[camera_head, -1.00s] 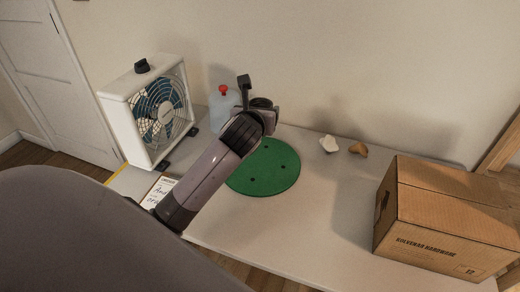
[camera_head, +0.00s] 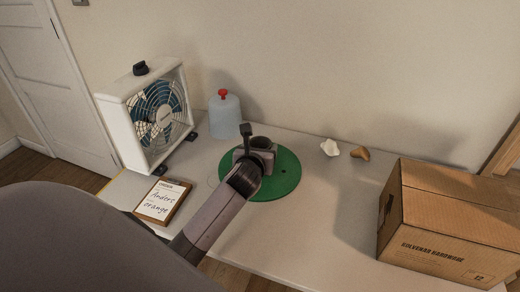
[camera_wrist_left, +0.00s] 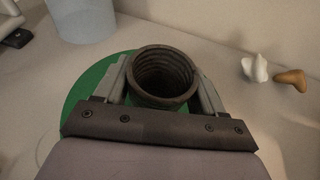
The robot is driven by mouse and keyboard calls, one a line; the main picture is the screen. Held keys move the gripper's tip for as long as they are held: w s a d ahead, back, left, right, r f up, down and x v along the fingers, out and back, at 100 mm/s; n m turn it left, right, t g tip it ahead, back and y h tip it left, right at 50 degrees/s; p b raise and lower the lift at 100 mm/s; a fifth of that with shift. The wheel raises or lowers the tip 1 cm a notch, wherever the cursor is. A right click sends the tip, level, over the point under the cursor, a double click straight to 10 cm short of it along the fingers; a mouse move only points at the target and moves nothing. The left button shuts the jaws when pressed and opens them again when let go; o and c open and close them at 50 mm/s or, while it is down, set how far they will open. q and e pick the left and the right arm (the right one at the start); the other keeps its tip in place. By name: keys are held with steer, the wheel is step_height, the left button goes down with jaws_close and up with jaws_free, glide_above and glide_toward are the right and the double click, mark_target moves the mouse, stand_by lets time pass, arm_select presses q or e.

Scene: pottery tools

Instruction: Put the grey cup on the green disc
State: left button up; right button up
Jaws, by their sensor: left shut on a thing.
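The grey cup (camera_wrist_left: 163,76) is dark, ribbed inside and upright, with its open mouth facing up in the left wrist view. In the head view the cup (camera_head: 262,143) shows just beyond my left gripper (camera_head: 255,153). My left gripper (camera_wrist_left: 162,88) is shut on the cup, one finger on each side of it. The green disc (camera_head: 287,181) lies flat on the table, and the cup is over it. I cannot tell whether the cup's base touches the disc, as it is hidden. The disc also shows in the left wrist view (camera_wrist_left: 84,94). My right gripper is not in view.
A white fan (camera_head: 150,115) and a clear jug with a red cap (camera_head: 224,116) stand at the back left. A clipboard (camera_head: 161,200) lies at the left. A white piece (camera_head: 330,148), a brown piece (camera_head: 360,153) and a cardboard box (camera_head: 445,215) are to the right.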

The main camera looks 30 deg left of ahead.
arm_select(q)
steer(key=o, duration=1.2)
steer(key=shift+f, duration=0.1)
steer(key=shift+r, duration=0.2)
steer(key=p+v, duration=0.1)
steer(key=v, duration=1.1)
steer(key=shift+f, duration=0.1)
